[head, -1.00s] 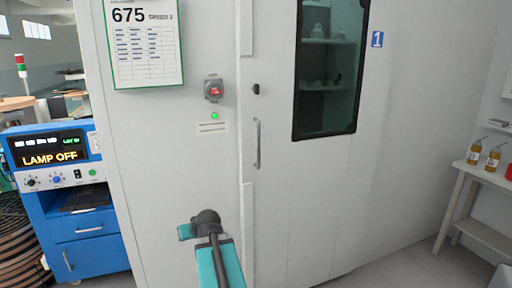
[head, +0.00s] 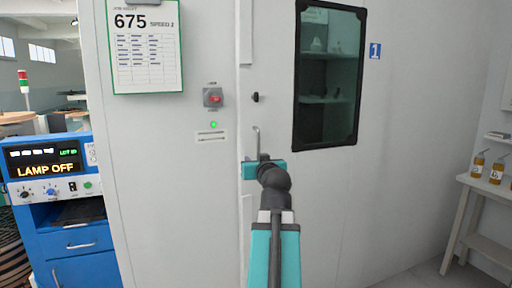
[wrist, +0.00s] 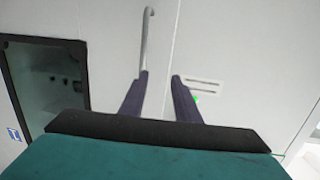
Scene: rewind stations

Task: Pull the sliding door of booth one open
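The sliding door (head: 330,190) of booth one is a pale panel with a dark window (head: 327,75) and a blue "1" sign (head: 375,51). It looks shut. Its thin vertical handle (head: 256,138) is near the door's left edge, its lower part hidden behind my gripper (head: 264,168). In the wrist view, the handle (wrist: 147,38) runs down to the tip of the left finger. My gripper's two dark fingers (wrist: 160,76) are apart with nothing between their tips. I cannot tell whether the left finger touches the handle.
Left of the door, a wall panel carries a red switch (head: 213,97), a green light (head: 213,125) and a job sheet (head: 146,50). A blue console (head: 75,245) reading "LAMP OFF" stands at far left. A bench (head: 480,190) with bottles stands at right.

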